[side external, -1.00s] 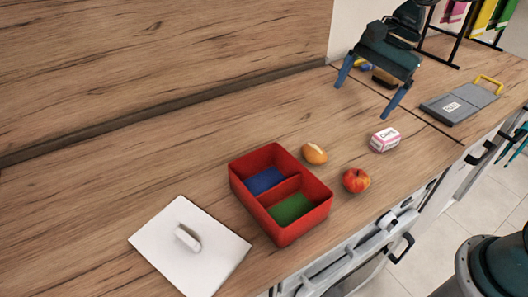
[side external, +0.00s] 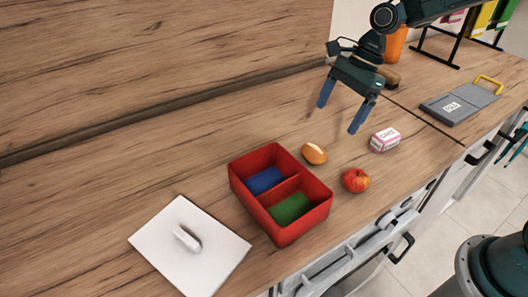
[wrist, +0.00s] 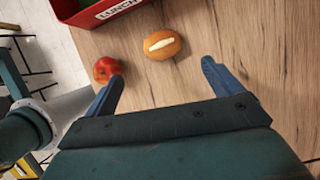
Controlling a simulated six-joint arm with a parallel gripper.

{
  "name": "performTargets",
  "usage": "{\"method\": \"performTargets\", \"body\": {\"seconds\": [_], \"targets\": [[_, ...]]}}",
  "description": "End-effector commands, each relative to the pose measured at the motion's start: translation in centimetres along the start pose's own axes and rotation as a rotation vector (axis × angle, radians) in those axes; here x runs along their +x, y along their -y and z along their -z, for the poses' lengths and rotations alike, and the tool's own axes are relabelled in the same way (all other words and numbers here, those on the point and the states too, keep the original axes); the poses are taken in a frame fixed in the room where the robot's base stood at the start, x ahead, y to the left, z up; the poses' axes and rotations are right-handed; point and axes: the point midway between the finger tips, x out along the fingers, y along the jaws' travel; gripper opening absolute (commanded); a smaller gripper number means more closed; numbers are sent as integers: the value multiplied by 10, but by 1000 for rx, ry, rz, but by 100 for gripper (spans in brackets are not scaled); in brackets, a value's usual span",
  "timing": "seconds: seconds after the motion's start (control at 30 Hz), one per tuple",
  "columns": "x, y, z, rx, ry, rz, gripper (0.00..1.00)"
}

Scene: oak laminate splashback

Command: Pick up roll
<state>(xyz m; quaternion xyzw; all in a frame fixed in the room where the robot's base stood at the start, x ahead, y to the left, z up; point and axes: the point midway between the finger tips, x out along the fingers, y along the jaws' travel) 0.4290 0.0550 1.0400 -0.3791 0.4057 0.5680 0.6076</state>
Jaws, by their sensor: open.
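The roll (side external: 315,153) is a small oval golden-brown bun with a pale split on top. It lies on the wooden counter just right of the red lunch box (side external: 316,221). In the wrist view the roll (wrist: 162,44) lies ahead of my gripper, roughly between the lines of its two fingers. My gripper (side external: 340,118) is open and empty, above the counter behind and to the right of the roll. The wrist view shows both blue fingers of my gripper (wrist: 160,78) spread apart, touching nothing.
An apple (side external: 356,180) sits near the front edge, right of the lunch box. A small white-and-pink pack (side external: 385,139) lies farther right. A white lid (side external: 190,247) lies left. A grey board with a yellow handle (side external: 460,104) lies far right. Counter behind the roll is clear.

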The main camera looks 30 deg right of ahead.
Motion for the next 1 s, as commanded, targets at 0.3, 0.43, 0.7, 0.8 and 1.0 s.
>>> {"method": "performTargets", "body": {"seconds": [0.3,0.43,0.7,0.8,1.0], "targets": [[48,0,0,-2,0,-4,92],[59,0,0,-1,-1,-3,92],[63,0,0,-2,-1,0,92],[66,0,0,-2,-1,-2,92],[84,3,1,-2,-1,-4,92]]}}
